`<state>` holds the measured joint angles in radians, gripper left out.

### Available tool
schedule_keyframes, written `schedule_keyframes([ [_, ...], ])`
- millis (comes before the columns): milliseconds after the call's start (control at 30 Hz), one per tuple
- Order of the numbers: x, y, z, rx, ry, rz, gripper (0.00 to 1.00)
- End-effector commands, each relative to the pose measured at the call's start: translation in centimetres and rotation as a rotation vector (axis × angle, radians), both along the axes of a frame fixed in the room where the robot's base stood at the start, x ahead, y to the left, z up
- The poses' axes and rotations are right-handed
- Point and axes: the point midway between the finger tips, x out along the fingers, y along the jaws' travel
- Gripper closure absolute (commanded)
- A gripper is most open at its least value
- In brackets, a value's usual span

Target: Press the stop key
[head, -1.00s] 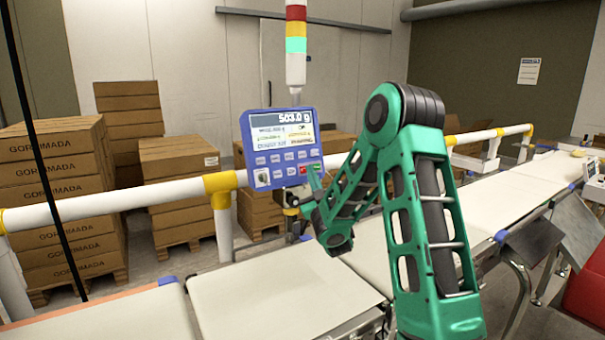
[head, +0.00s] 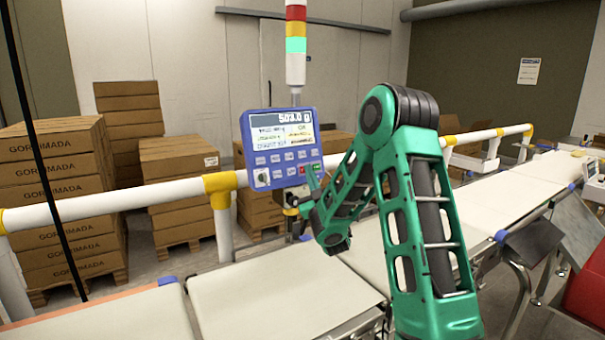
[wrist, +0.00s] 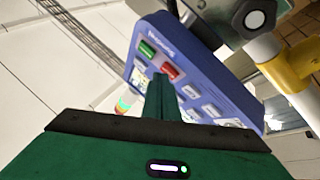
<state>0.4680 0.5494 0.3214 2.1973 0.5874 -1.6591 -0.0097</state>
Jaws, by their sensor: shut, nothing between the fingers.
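The blue control panel (head: 281,150) stands on a post behind the belt, with a screen reading 503.0 g above rows of keys. Its red key (head: 303,170), the likely stop key, is at the lower right beside a green key (head: 316,167). My gripper (head: 312,177) is shut and empty, its tip at the panel's lower right. In the wrist view my closed fingers (wrist: 162,84) point at the panel, their tip just below the red key (wrist: 170,70); the green key (wrist: 147,50) is up and left. I cannot tell whether the tip touches the panel.
A white rail (head: 130,195) with yellow joints runs behind the belt (head: 285,290), near the panel. A signal tower (head: 296,45) glows green above the panel. Stacked cartons (head: 55,200) stand behind the rail.

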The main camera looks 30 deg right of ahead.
Motion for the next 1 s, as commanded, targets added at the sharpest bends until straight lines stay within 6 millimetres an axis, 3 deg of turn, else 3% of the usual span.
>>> schedule_keyframes([
  [733, 0.46, 0.01, -0.15, 0.000, 0.000, 0.000, 1.00],
  [1000, -0.32, -0.02, 0.14, 0.000, -0.001, 0.001, 1.00],
])
